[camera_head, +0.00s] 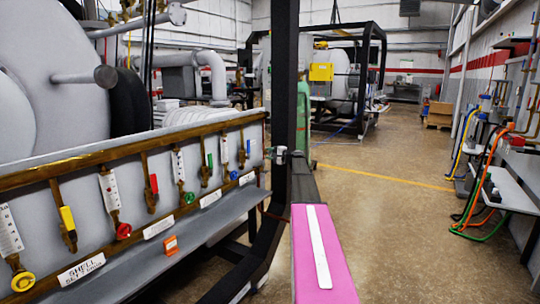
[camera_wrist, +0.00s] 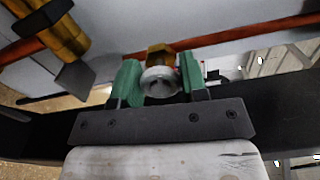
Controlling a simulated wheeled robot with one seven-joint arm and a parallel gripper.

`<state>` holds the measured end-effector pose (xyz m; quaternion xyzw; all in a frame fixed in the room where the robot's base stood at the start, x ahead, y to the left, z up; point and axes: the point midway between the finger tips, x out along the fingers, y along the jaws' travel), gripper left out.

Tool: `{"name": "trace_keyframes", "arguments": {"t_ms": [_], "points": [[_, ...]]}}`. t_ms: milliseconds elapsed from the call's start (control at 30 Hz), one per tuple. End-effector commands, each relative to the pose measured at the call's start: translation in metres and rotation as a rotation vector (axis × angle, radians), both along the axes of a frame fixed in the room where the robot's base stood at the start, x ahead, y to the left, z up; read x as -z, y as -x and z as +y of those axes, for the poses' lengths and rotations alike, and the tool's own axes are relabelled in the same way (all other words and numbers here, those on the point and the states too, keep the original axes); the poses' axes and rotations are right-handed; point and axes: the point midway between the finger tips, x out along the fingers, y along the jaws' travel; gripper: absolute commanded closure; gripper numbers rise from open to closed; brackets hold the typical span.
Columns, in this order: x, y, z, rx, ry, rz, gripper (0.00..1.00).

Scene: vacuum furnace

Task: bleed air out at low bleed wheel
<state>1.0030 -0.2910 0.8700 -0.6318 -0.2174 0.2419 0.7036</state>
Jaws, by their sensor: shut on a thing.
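In the wrist view my gripper (camera_wrist: 160,82) has its two green fingers closed on either side of a small pale round wheel (camera_wrist: 160,84). A brass fitting (camera_wrist: 160,52) shows just behind the wheel. I cannot read a label there, so the pictures do not confirm this is the low bleed wheel.
A brass pipe (camera_head: 110,153) runs along the panel above a grey ledge (camera_head: 190,240). A black frame post (camera_head: 284,90) stands at the panel's right end. The floor (camera_head: 400,230) to the right is open, up to a bench (camera_head: 505,185) with hoses.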

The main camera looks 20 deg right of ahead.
Motion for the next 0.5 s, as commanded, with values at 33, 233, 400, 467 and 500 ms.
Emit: {"name": "trace_keyframes", "arguments": {"t_ms": [33,233,400,467,500], "points": [[0.0009,0.001,0.0002,0.0,0.035,-0.026,0.84],[0.0014,0.0011,0.0001,0.0,0.164,-0.127,0.84],[0.0018,0.0012,0.0001,-0.001,0.249,-0.193,0.84],[0.0019,0.0012,0.0001,-0.001,0.272,-0.21,0.84],[0.002,0.0012,0.0,-0.001,0.286,-0.221,0.84]]}}
